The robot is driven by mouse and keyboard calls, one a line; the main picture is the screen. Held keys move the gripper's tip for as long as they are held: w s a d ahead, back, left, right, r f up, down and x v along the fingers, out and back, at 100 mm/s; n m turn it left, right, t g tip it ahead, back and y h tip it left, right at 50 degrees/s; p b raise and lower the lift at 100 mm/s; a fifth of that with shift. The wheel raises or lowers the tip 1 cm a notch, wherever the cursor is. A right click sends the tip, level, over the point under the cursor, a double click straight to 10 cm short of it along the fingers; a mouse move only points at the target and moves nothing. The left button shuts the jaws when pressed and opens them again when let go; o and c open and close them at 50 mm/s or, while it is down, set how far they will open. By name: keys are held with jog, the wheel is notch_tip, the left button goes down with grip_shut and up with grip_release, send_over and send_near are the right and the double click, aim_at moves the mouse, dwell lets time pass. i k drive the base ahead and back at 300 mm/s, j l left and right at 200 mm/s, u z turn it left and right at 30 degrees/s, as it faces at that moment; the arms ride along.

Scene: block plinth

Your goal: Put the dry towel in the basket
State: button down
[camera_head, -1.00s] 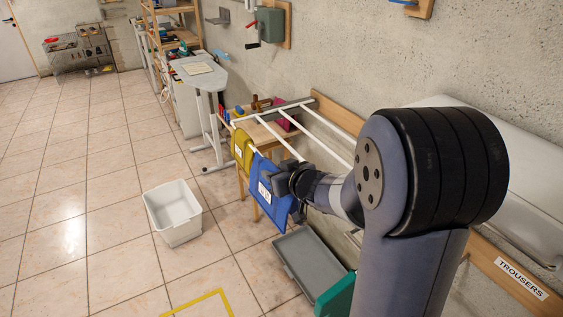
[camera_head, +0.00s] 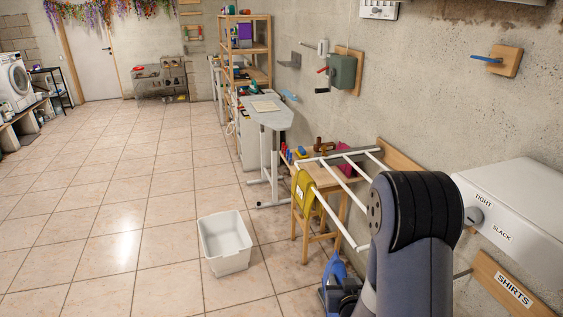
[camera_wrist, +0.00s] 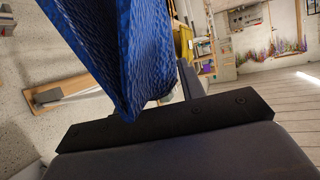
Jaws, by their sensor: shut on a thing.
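My gripper (camera_head: 338,294) is low at the bottom of the head view, partly hidden by my arm. It is shut on a blue towel (camera_head: 335,268), which also fills the upper middle of the wrist view (camera_wrist: 115,45) as hanging, bunched cloth. A yellow towel (camera_head: 304,192) hangs on the white drying rack (camera_head: 345,186) beside the wall. The white basket (camera_head: 225,243) stands empty on the tiled floor, to the left of my gripper and apart from it. Whether either towel is dry I cannot tell.
A wooden stool (camera_head: 318,217) with several small items stands under the rack. Beyond it are a grey ironing-board-like table (camera_head: 267,112) and wooden shelves (camera_head: 246,45). A white box (camera_head: 515,205) is on the right wall. The floor left of the basket is clear.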

aim_at(228, 248)
jog(key=i+j, duration=0.2)
jog(key=j, duration=0.15)
jog(key=i+j+z, duration=0.1)
jog(key=j, duration=0.2)
jog(key=i+j, duration=0.2)
jog(key=j, duration=0.15)
jog(key=i+j+z, duration=0.15)
jog(key=j, duration=0.2)
jog(key=i+j, duration=0.2)
jog(key=j, duration=0.15)
jog(key=i+j+z, duration=0.1)
jog(key=j, duration=0.25)
jog(key=i+j+z, duration=0.1)
jog(key=i+j, duration=0.35)
jog(key=j, duration=0.3)
jog(key=i+j+z, duration=0.15)
jog(key=j, duration=0.2)
jog(key=i+j+z, duration=0.1)
jog(key=j, duration=0.3)
jog(key=i+j, duration=0.2)
jog(key=j, duration=0.15)
jog(key=i+j+z, duration=0.1)
jog(key=j, duration=0.3)
jog(key=i+j, duration=0.25)
jog(key=i+j+z, duration=0.1)
jog(key=j, duration=0.4)
jog(key=i, duration=0.05)
